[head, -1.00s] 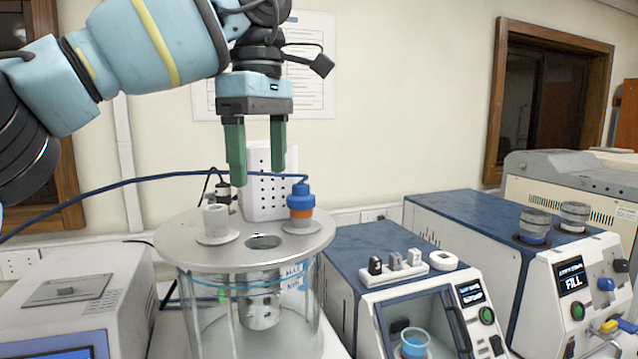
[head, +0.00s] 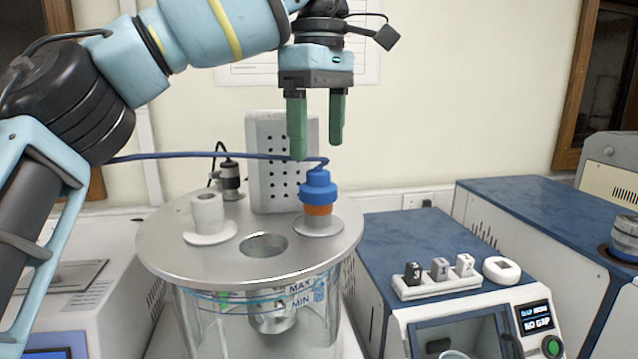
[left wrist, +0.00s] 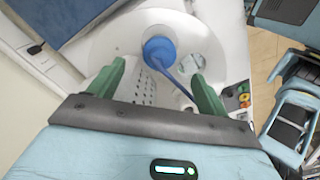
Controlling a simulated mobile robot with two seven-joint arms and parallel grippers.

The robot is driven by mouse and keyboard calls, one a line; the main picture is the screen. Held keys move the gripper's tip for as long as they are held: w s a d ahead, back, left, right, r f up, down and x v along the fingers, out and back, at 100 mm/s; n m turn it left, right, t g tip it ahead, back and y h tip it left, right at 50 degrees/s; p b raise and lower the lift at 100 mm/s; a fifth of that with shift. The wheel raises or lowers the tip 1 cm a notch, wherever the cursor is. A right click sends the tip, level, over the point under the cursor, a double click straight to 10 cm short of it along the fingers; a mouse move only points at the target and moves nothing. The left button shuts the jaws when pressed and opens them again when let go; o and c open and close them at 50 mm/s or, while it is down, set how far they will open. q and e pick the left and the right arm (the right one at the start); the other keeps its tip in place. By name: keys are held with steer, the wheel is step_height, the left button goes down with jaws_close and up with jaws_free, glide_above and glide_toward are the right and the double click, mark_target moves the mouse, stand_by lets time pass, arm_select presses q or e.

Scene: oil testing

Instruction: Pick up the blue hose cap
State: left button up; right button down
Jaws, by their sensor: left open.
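The blue hose cap (head: 319,187) sits upright on an orange collar (head: 318,210) on the round metal lid (head: 165,250) of a glass bath. A blue hose runs from its top to the left. My left gripper (head: 317,150) has green fingers, is open and empty, and hangs pointing down above the cap, apart from it. In the left wrist view the cap (left wrist: 159,50) shows beyond and between the two open fingers (left wrist: 160,88). My right gripper is in neither view.
A white perforated block (head: 282,150) stands behind the cap. A pale cylinder (head: 208,212) stands on the lid's left, beside an open hole (head: 264,245). A blue-topped machine (head: 400,240) carrying a small numbered rack (head: 440,280) is at the right.

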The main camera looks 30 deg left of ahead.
mark_target(318, 171)
arm_select(q)
steer(key=shift+w+a+f, duration=0.1)
steer(key=shift+w+f, duration=0.1)
steer(key=shift+f, duration=0.25)
steer(key=shift+s, duration=0.1)
steer(key=shift+f, duration=0.3)
steer(key=shift+s+f, duration=0.1)
steer(key=shift+f, duration=2.15)
steer(key=shift+c, duration=0.5)
steer(key=c, duration=1)
steer(key=shift+r, duration=0.1)
steer(key=shift+c, duration=0.2)
